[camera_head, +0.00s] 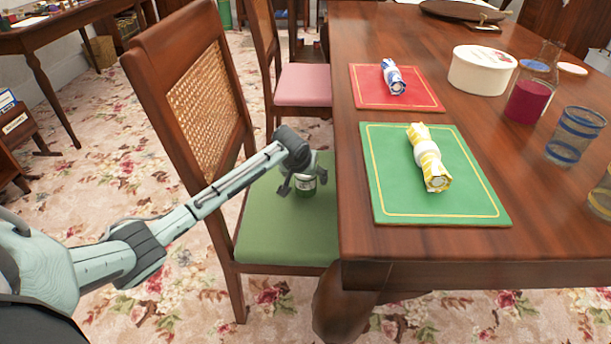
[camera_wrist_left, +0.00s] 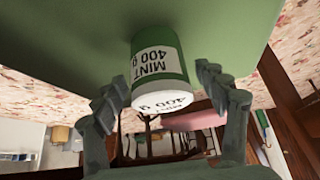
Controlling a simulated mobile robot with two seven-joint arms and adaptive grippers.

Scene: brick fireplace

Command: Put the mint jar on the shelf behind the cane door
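The mint jar (camera_head: 306,184), green with a white label and white lid, stands on the green seat of the chair beside the table. In the left wrist view the jar (camera_wrist_left: 158,68) shows "MINT 400 g" on its label and lies between the two fingers. My left gripper (camera_head: 303,182) is at the jar, its fingers open on either side of it. In the wrist view the gripper (camera_wrist_left: 165,95) has a visible gap at the right finger; contact at the left finger is unclear. My right gripper is not in view. I see no cane door or shelf behind one.
The wooden table (camera_head: 430,245) rises right of the jar, bearing a green mat (camera_head: 390,190), a red mat (camera_head: 425,98), a round white box (camera_head: 481,72) and glassware. Patterned carpet is open at left.

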